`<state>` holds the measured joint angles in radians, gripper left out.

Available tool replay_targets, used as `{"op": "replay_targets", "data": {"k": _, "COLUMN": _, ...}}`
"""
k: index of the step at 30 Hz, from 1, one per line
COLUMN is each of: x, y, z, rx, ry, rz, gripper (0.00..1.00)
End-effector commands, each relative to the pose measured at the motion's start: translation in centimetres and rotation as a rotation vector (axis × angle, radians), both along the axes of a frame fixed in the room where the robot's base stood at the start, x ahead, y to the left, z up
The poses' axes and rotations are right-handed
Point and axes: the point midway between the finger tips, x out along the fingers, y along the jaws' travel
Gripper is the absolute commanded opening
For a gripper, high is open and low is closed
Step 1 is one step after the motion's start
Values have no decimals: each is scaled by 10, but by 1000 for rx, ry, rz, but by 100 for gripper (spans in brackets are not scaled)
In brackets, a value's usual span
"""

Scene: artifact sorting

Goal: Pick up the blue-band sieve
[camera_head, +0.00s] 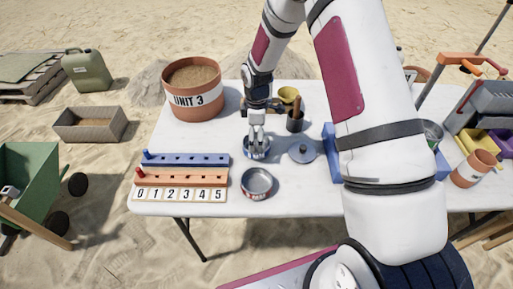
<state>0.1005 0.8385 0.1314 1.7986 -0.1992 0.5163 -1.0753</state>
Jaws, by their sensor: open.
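A round sieve with a blue band (250,155) sits on the white table, just behind a similar round sieve with a reddish band (257,183). My gripper (257,146) points down over the blue-band sieve, with its fingertips at or just above the pan's inside. The fingers are apart and hide part of the sieve's rim and interior. I cannot tell whether the fingers touch it.
A blue peg rail (190,159) and an orange one stand left, behind number tiles (180,194). A grey lid (302,151) lies close right. A dark cup (295,122) with tools and a yellow bowl (289,95) stand behind. The UNIT 3 bucket (193,103) is back left.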

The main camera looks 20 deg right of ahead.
Motion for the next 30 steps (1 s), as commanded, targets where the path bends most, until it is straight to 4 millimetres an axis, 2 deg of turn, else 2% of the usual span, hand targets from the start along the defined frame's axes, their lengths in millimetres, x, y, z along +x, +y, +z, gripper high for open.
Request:
{"op": "replay_targets", "data": {"k": 3, "x": -2, "y": 2, "z": -19, "rx": 0, "ry": 4, "rz": 2, "gripper": 100}}
{"op": "replay_targets", "data": {"k": 7, "x": -1, "y": 1, "z": -34, "rx": 0, "ry": 2, "rz": 1, "gripper": 100}}
{"op": "replay_targets", "data": {"k": 16, "x": 0, "y": 1, "z": -38, "rx": 0, "ry": 1, "rz": 0, "gripper": 100}}
{"op": "replay_targets", "data": {"k": 17, "x": 0, "y": 1, "z": -38, "rx": 0, "ry": 1, "rz": 0, "gripper": 95}}
{"op": "replay_targets", "data": {"k": 22, "x": 0, "y": 1, "z": -38, "rx": 0, "ry": 1, "rz": 0, "gripper": 57}}
{"op": "replay_targets", "data": {"k": 23, "x": -1, "y": 1, "z": -38, "rx": 0, "ry": 1, "rz": 0, "gripper": 53}}
{"op": "replay_targets", "data": {"k": 30, "x": 0, "y": 1, "z": -38, "rx": 0, "ry": 1, "rz": 0, "gripper": 53}}
